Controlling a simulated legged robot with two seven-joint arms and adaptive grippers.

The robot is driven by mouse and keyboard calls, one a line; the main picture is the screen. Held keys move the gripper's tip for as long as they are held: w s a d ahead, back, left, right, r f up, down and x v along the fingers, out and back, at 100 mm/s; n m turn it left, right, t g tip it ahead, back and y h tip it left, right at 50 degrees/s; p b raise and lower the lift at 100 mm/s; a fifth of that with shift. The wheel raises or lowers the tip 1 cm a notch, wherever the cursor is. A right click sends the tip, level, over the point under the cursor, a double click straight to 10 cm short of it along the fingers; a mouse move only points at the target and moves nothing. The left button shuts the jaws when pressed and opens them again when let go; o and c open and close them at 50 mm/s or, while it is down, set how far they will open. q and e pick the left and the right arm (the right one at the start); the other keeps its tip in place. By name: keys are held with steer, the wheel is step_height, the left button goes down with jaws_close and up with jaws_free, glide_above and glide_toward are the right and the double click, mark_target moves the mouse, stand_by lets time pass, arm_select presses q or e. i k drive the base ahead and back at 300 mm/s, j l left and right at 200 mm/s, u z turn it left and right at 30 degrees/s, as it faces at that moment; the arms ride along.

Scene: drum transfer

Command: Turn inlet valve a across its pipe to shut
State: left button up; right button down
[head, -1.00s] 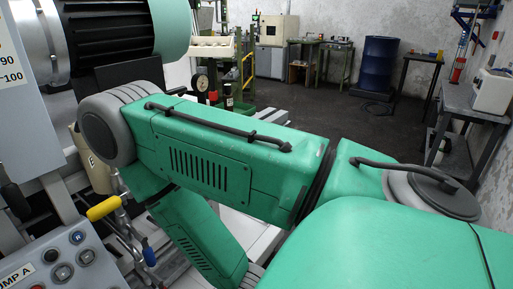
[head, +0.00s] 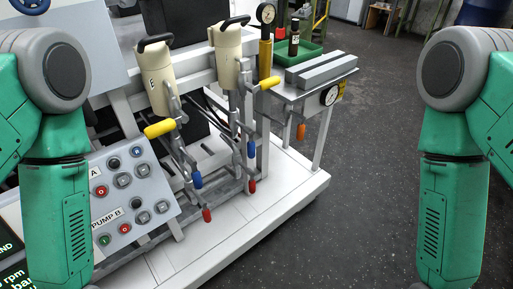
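Two cream cylinders, a nearer one (head: 159,80) and a farther one (head: 226,53), stand on the white skid with valved pipes below them. A yellow lever (head: 160,128) sticks out left below the nearer cylinder, and another yellow lever (head: 269,83) sticks out right by the farther one. Blue levers (head: 197,179) (head: 251,149) and red levers (head: 207,215) (head: 252,186) hang lower down, roughly along their pipes. I see no label marking inlet valve a, so I cannot tell which lever it is. My two arms show at the left and right edges; both grippers are out of view.
A control panel (head: 150,190) with buttons and a PUMP B label stands at lower left. A gauge (head: 266,13), a green tray (head: 296,55) with a bottle (head: 294,38), and an orange lever (head: 300,131) lie farther right. The dark floor (head: 360,200) is clear.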

mark_target(251, 144)
steer(key=i+l, duration=0.1)
steer(key=l, duration=0.3)
steer(key=i+l+u, duration=0.1)
steer(key=l, duration=0.3)
steer(key=i+l, duration=0.1)
steer(key=l, duration=0.3)
steer(key=u, duration=0.05)
